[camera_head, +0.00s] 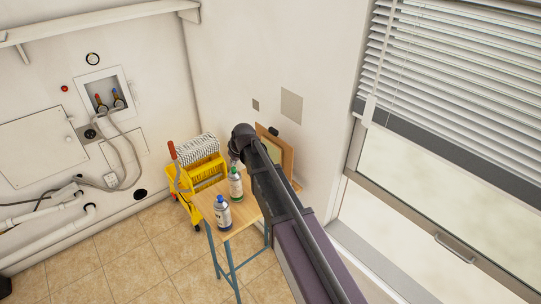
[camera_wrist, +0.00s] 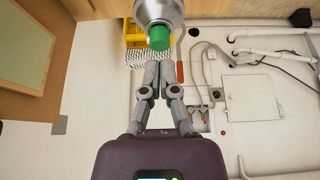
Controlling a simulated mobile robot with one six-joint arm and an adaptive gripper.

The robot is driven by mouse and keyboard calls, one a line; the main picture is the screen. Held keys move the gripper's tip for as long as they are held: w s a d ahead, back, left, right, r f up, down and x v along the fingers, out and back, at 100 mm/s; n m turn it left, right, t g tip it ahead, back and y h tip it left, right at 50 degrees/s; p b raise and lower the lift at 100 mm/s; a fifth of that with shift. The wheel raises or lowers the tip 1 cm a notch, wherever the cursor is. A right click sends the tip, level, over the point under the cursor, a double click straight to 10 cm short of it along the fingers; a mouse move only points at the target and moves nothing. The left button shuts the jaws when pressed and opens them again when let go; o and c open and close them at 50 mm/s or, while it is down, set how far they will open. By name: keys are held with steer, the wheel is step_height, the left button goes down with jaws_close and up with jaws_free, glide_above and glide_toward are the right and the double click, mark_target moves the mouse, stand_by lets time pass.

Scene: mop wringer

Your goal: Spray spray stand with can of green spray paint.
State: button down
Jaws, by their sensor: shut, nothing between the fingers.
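A silver can with a green cap (camera_wrist: 160,38) shows at the top of the wrist view, just beyond my fingertips. My gripper (camera_wrist: 159,66) has its fingers together and empty; I cannot tell whether they touch the cap. In the head view a bottle-like can with a green label (camera_head: 236,187) stands upright on the small wooden table (camera_head: 243,210). My arm hides most of my gripper there. The spray stand appears to be the wood-framed board with a green panel (camera_wrist: 22,42), at the left of the wrist view; it is partly hidden behind my arm in the head view (camera_head: 287,158).
A blue-labelled bottle (camera_head: 222,212) stands near the table's front edge, close to the green-labelled can. A yellow mop wringer (camera_head: 208,172) with a red handle stands behind the table. White walls and pipes lie left; a window with blinds (camera_head: 450,75) is right.

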steer(key=shift+f+b, duration=1.05)
steer(key=shift+f, duration=0.05)
steer(key=shift+r, duration=0.1)
steer(key=shift+r+p, duration=3.45)
steer(key=shift+p, duration=0.1)
steer(key=s+d+f+m+g+h, duration=0.2)
steer(key=s+d+m, duration=0.4)
steer(key=s+d, duration=1.7)
steer(key=s+g+h, duration=0.1)
steer(key=s+g, duration=0.1)
steer(key=shift+s+m, duration=0.4)
